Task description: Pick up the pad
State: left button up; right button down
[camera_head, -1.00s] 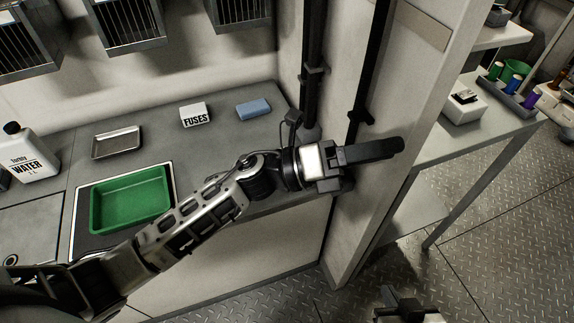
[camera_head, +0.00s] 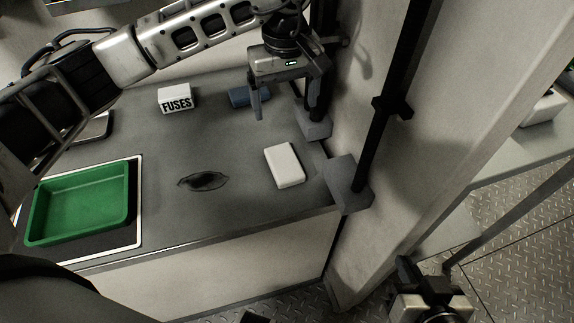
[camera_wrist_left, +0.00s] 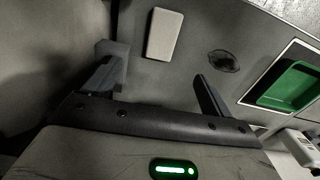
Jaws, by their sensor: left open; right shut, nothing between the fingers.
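A white rectangular pad (camera_head: 284,165) lies flat on the grey counter, near its right end. It also shows in the left wrist view (camera_wrist_left: 163,34), beyond and between the fingertips. My left gripper (camera_head: 286,108) is open and empty, held above the counter behind the pad in the head view. Its two fingers are spread in the left wrist view (camera_wrist_left: 152,78), and neither touches the pad. My right gripper (camera_head: 428,284) is shut and empty at the lower right, over the floor. A blue block (camera_head: 243,96) lies behind my left gripper, partly hidden by its finger.
A dark stain (camera_head: 203,181) marks the counter left of the pad. A green tray (camera_head: 80,203) sits further left, and a white FUSES box (camera_head: 176,98) stands behind. Dark posts with grey blocks (camera_head: 347,184) and a wall (camera_head: 440,110) border the counter's right end.

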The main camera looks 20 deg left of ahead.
pick_arm(q)
send_over(284, 161)
jog(key=f, duration=1)
jog(key=shift+w+d+f, duration=0.15)
jog(key=shift+w+f, duration=0.1)
jog(key=shift+s+f, duration=0.15)
jog(key=shift+f, duration=1.2)
jog(key=shift+s+f, duration=0.1)
jog(key=shift+f, duration=1.2)
jog(key=c, duration=1.1)
